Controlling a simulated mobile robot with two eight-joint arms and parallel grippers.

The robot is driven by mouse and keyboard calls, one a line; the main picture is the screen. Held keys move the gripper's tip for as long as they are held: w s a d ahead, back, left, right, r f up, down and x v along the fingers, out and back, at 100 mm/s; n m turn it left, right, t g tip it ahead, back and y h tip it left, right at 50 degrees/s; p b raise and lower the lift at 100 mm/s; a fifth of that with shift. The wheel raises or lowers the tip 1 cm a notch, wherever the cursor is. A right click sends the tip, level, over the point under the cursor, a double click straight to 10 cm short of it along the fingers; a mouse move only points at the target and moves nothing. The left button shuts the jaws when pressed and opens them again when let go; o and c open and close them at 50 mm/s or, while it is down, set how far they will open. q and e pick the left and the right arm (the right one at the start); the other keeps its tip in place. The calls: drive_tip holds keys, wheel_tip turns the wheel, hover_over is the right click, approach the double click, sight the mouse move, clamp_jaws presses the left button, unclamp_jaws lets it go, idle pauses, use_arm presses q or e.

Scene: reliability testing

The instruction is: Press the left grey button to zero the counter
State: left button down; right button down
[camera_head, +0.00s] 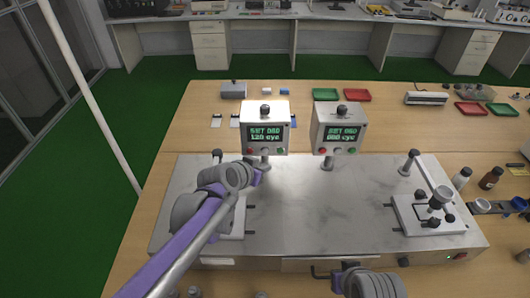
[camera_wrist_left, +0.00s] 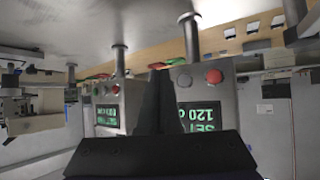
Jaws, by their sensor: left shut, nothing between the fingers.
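The left counter box (camera_head: 265,128) stands on a short post and its green display reads 120 cyc. In the left wrist view, upside down, its grey button (camera_wrist_left: 184,80) sits beside a red button (camera_wrist_left: 214,76). My left gripper (camera_head: 257,178) is shut and empty, just below and in front of this box. In the wrist view its dark fingers (camera_wrist_left: 157,105) cover part of the box's face near the grey button. I cannot tell whether they touch it.
A second counter box (camera_head: 340,128) with similar buttons stands to the right. Both rise from a metal-topped bench unit (camera_head: 300,215). A fixture (camera_head: 430,213) is at its right end, with bottles (camera_head: 490,178) beyond. Trays (camera_head: 357,95) lie behind on the wooden table.

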use_arm(q)
drive_tip(key=shift+w, duration=1.8)
drive_tip(key=shift+w, duration=0.1)
idle(0.6)
drive_tip(key=shift+w, duration=0.3)
drive_tip(key=shift+w, duration=0.35)
idle(0.7)
drive_tip(key=shift+s, duration=0.8)
drive_tip(key=shift+s, duration=2.5)
